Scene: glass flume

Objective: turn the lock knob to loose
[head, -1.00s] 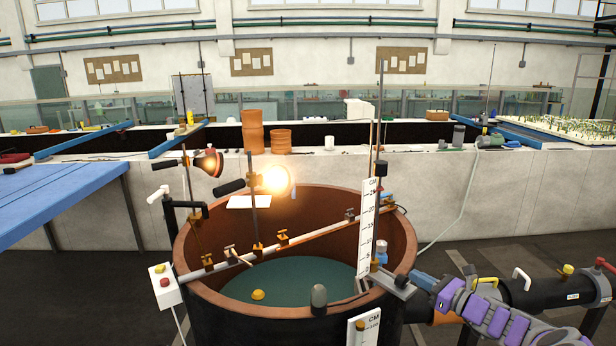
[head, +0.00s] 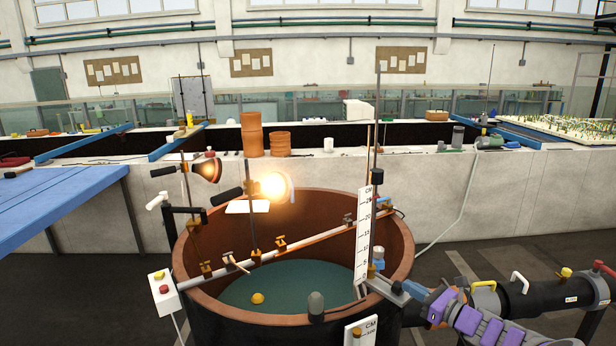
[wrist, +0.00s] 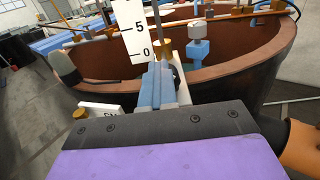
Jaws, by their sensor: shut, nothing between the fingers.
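The white scale (head: 362,235), marked CM, stands upright at the right rim of the round brown tank (head: 196,262), beside a thin metal rod. A small dark knob (head: 397,287) shows at the scale's foot; I take it for the lock knob. In the wrist view a dark round knob (wrist: 176,75) sits just right of my fingertips, partly hidden by them. My gripper (head: 415,290) comes in from the right, close to the knob. Its blue fingers (wrist: 155,85) are together with nothing between them. I cannot tell whether they touch the knob.
A blue-and-white fitting (wrist: 198,45) stands right of the fingers, near the tank wall. A second CM scale (head: 361,333) is in front of the tank. A dark pipe (head: 540,292) lies at right.

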